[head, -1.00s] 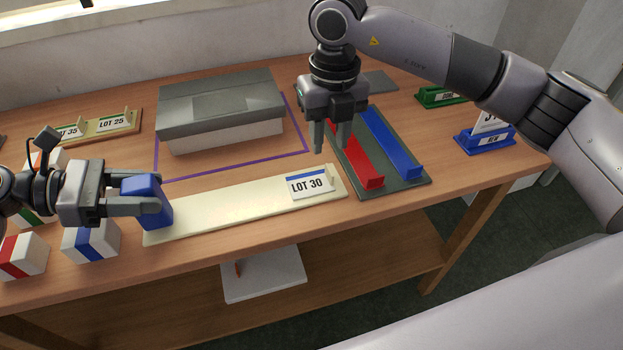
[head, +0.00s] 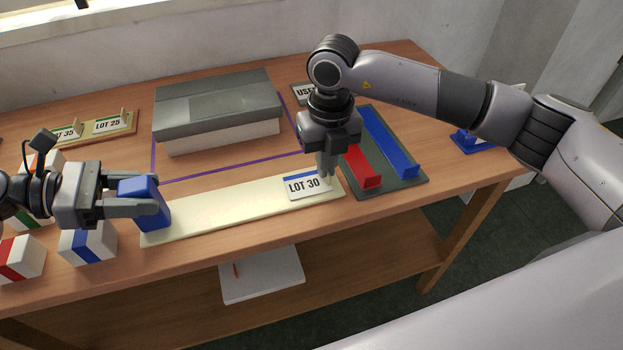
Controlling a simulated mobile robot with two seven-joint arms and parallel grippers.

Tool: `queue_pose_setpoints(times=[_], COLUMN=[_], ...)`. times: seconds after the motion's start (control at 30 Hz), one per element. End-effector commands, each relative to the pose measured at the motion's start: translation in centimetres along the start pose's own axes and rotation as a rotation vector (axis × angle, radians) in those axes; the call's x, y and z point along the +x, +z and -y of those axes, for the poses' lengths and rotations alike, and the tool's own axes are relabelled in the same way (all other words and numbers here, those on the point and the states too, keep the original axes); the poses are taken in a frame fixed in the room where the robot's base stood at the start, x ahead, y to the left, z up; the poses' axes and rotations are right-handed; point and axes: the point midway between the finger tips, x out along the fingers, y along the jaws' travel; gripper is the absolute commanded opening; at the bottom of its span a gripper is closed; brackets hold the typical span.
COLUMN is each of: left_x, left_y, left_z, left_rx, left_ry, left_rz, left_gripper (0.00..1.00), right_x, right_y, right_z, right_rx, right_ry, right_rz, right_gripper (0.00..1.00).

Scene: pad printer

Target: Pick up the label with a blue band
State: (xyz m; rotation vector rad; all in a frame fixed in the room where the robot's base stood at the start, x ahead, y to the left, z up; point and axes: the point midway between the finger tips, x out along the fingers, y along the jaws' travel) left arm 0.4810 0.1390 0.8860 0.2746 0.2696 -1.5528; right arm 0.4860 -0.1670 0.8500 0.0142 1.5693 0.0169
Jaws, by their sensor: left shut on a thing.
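The label (head: 304,187) is a white card reading "LOT 30" with a blue band along its top. It stands tilted at the right end of a long cream strip (head: 225,208). My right gripper (head: 327,177) points down at the label's right edge. Its fingertips overlap the label's edge and the stand behind it in the picture. The fingers look close together, and I cannot tell whether they grip the label. My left gripper (head: 152,205) is shut on a blue block (head: 143,190) at the strip's left end.
A grey-lidded box (head: 222,134) stands behind the strip inside a purple outline. A dark tray (head: 405,182) with red (head: 362,168) and blue (head: 388,142) bars is at right. White banded blocks (head: 88,243) stand at left. A wooden holder (head: 92,130) with other labels is behind.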

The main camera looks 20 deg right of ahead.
Motion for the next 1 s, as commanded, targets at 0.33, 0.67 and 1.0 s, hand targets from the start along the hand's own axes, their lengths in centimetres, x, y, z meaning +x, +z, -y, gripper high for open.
queue_pose_setpoints(times=[0.33, 0.67, 1.0], left_x=[0.2, 0.2, 0.2], left_y=[-0.8, -0.8, -0.9], left_z=[0.2, 0.2, 0.2], left_rx=[-0.011, -0.011, -0.011], left_ry=[-0.007, -0.007, -0.007], left_rz=[-0.014, -0.014, -0.014], left_gripper=[0.00, 0.00, 0.00], right_x=[-0.1, -5.5, -9.8], right_y=[0.0, 0.1, 0.0], right_z=[0.0, -0.1, -0.2], right_rx=[0.000, 0.000, 0.001], right_ry=[0.000, 0.001, 0.000], right_rz=[0.001, 0.006, 0.002], right_gripper=[0.00, 0.00, 0.00])
